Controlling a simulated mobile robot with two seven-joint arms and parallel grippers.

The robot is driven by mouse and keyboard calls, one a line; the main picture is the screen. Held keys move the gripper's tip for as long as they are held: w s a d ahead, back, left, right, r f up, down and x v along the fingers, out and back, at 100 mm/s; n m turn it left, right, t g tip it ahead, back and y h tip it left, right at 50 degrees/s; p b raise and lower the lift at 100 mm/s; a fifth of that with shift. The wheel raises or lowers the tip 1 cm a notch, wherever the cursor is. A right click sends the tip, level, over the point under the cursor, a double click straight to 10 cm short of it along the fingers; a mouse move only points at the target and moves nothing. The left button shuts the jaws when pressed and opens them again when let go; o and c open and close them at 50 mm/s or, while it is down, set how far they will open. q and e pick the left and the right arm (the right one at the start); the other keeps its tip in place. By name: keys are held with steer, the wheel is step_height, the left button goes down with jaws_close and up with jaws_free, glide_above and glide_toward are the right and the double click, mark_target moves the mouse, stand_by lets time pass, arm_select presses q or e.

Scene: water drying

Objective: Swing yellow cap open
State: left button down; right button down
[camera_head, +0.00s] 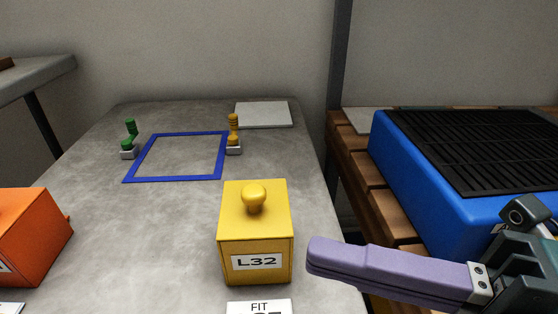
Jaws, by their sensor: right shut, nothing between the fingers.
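A yellow box (255,237) labelled L32 stands upright on the grey table, with a round yellow knob (254,197) on its top. Its yellow top looks closed. My right gripper (322,258) comes in from the right, with its purple fingers together and nothing between them. Its tip is just right of the yellow box, with a small gap between them in the picture. My left gripper is not in view.
An orange box (32,235) is at the left edge. A blue square outline (175,180), a green stamp-like piece (130,138) and a yellow one (233,134) are farther back. A blue bin with a black grate (410,190) stands on slatted wood at right.

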mark_target(293, 234)
steer(key=w+a+b, duration=0.1)
steer(key=w+a, duration=0.1)
steer(key=w, duration=0.1)
steer(key=shift+w+a+f, duration=0.1)
steer(key=shift+a, duration=0.3)
steer(key=shift+w+a, duration=0.25)
steer(key=shift+w, duration=0.35)
